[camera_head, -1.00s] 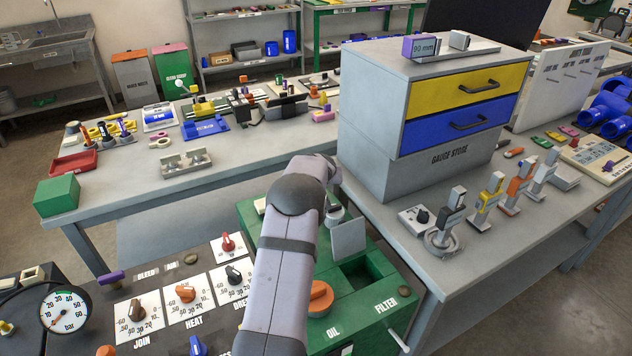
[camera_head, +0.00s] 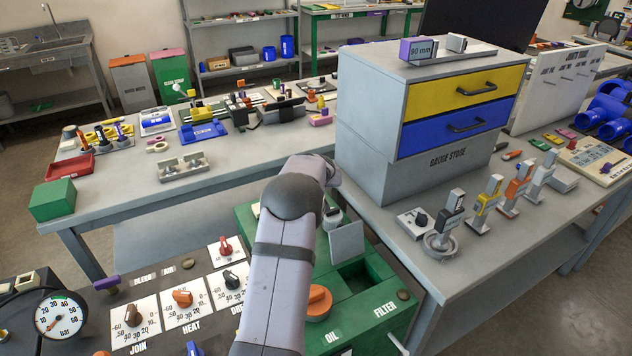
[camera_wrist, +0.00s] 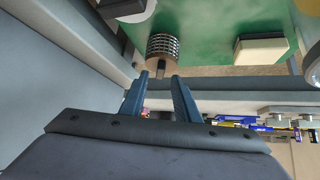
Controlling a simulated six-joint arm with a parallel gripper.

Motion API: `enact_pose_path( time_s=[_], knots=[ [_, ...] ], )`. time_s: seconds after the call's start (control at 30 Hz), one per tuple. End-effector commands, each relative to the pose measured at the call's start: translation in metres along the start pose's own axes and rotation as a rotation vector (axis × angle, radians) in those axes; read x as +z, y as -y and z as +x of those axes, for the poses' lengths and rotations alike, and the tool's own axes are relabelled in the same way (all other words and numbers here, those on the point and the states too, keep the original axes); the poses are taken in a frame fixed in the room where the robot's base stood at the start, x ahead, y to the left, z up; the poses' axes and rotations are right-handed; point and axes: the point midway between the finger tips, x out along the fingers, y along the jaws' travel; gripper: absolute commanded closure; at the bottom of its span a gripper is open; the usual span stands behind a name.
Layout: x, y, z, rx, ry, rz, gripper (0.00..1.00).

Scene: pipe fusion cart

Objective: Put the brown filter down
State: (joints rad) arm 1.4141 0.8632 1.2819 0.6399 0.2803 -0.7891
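The brown filter (camera_wrist: 163,46) is a short ribbed cylinder with a brownish near end. It is at the upper middle of the wrist view, in front of green. My gripper (camera_wrist: 162,78) has one finger at each side of the filter's near end, and it looks shut on it. The exact contact is hard to see. I cannot tell whether the filter touches the green surface. In the head view my arm hides the fingers and filter. The green unit there has an open recess (camera_head: 362,272) near the FILTER label, and I see no filter in it.
A grey plate (camera_head: 347,240) stands upright beside the recess, and an orange knob (camera_head: 318,300) is left of it. The grey gauge store (camera_head: 440,160) rises close behind to the right. A ring-based gauge (camera_head: 441,243) stands on the right bench.

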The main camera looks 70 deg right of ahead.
Motion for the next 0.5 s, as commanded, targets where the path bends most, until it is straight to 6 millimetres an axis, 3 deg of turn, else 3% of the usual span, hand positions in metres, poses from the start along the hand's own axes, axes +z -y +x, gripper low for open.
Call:
enact_pose_path(
  time_s=[0.5],
  knots=[
    [0.001, 0.000, -0.076, 0.000, -0.002, 0.000, 0.71]
  ],
)
